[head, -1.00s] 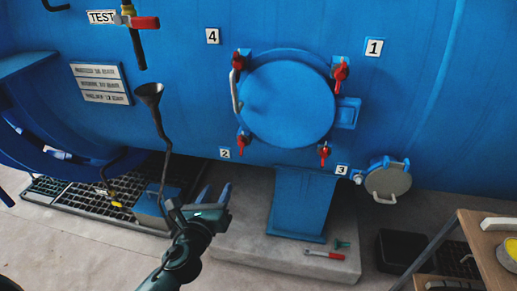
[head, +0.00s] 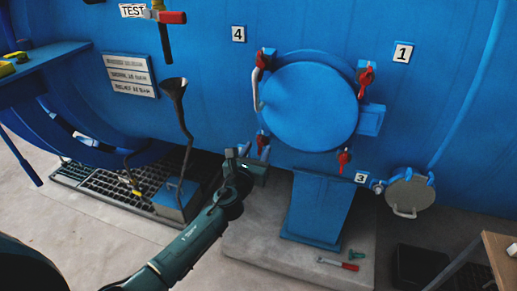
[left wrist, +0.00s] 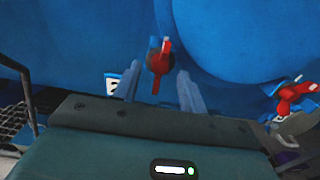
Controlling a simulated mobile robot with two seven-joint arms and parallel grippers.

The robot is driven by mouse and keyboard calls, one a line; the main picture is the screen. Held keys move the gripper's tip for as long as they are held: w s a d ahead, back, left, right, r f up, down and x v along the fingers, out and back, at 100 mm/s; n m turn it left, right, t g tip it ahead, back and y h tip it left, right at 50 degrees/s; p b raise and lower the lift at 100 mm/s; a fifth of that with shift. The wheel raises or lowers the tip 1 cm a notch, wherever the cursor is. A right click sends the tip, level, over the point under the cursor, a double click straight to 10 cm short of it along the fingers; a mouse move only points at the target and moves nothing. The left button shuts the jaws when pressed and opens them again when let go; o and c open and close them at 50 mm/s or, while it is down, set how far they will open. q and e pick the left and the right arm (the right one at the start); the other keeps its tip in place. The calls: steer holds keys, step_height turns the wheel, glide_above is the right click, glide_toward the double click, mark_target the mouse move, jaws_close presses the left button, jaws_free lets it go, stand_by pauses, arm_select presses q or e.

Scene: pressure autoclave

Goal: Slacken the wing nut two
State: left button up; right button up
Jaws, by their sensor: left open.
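Wing nut two (head: 262,139) is red and sits at the lower left of the round blue hatch (head: 310,107). It also shows in the left wrist view (left wrist: 160,62), with one red wing pointing down. My left gripper (head: 248,153) is open and empty, just below and left of the nut in the head view. In the left wrist view its two fingers stand on either side of the nut in the picture; I cannot tell whether the nut is between them in depth. Label 2 (left wrist: 113,86) is partly behind the left finger. My right gripper is not in view.
Other red wing nuts are at the hatch's upper left (head: 262,60), upper right (head: 365,76) and lower right (head: 344,158). A black funnel (head: 174,88) on a pipe stands left of my gripper. A red-handled tool (head: 338,263) lies on the concrete plinth.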

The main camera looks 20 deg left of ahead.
arm_select(q)
steer(key=shift+w, duration=0.9)
steer(key=shift+c, duration=0.2)
jaws_close()
